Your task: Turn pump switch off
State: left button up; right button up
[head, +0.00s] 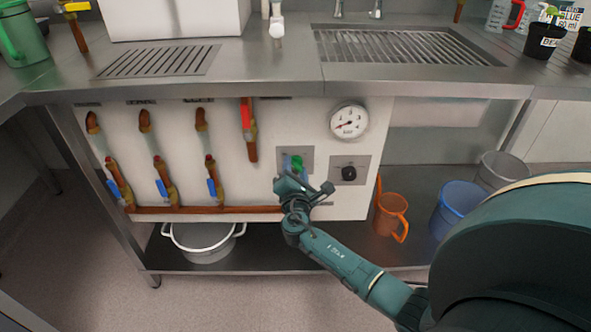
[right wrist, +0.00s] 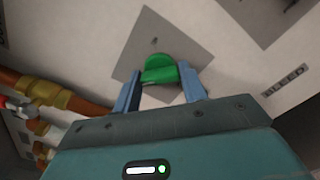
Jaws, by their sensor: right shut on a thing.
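A green knob (head: 297,162) sits on a grey square plate on the white panel under the counter. It also shows in the right wrist view (right wrist: 160,69), between the two blue fingers of my right gripper (right wrist: 160,86). In the head view my right gripper (head: 294,175) reaches the plate from below and covers part of it. The gripper is shut on the green knob. The knob's markings are not readable. My left gripper is not in view.
A black knob (head: 348,173) on its own plate is just right of the green one, below a round gauge (head: 349,121). Pipes and valves with red and blue handles (head: 161,188) fill the panel's left. A pot (head: 203,250), orange jug (head: 388,214) and blue bucket (head: 459,203) stand on the lower shelf.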

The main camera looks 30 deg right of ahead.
jog(key=o, duration=1)
pick_arm(q)
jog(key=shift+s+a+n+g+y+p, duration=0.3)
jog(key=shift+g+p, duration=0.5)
jog(key=shift+p, duration=0.25)
pick_arm(e)
jog(key=v, duration=1.3)
jog(key=shift+s, duration=0.1)
